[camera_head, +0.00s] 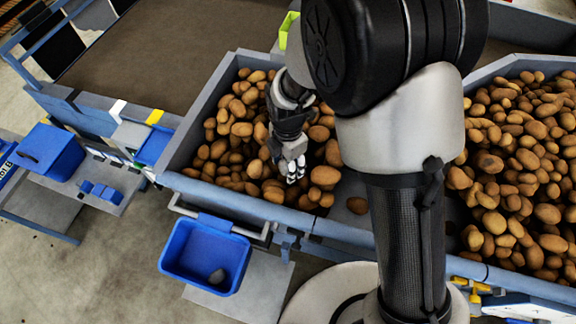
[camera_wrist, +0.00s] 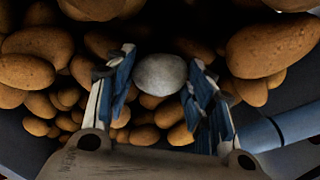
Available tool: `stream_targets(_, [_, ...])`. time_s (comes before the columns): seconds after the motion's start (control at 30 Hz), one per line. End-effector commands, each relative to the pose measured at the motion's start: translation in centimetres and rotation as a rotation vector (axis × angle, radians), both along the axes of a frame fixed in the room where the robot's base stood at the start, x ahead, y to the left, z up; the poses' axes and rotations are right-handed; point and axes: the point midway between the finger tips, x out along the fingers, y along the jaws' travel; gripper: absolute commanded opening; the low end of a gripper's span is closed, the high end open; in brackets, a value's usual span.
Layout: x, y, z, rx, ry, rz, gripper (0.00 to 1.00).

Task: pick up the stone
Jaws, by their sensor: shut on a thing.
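A grey, rounded stone (camera_wrist: 160,74) sits between the two fingers of my gripper (camera_wrist: 158,88) in the wrist view. The gripper is shut on it, with one finger on each side. Brown potatoes lie close behind and below the stone. In the head view my gripper (camera_head: 292,172) points down over the near side of the left potato bin, and the stone cannot be made out there. Whether the stone still touches the potatoes cannot be told.
The left bin's near rim (camera_head: 250,205) runs beside my gripper. A blue tub (camera_head: 182,262) with a grey stone (camera_head: 217,276) in it hangs in front of the bin. More potatoes (camera_head: 520,160) fill the right bin. Another blue tub (camera_head: 48,150) stands at far left.

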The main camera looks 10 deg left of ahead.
Motion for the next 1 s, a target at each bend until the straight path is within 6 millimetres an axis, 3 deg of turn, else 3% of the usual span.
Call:
stream_targets(0.23, [0.0,0.0,0.0,0.001,-0.001,0.000,0.21])
stream_targets(0.63, [0.1,0.0,1.0,0.001,-0.002,0.000,0.21])
stream_targets(0.87, [0.1,0.1,5.0,0.003,-0.004,0.000,0.21])
stream_targets(1.0, [0.2,0.1,8.8,0.004,-0.007,0.000,0.21])
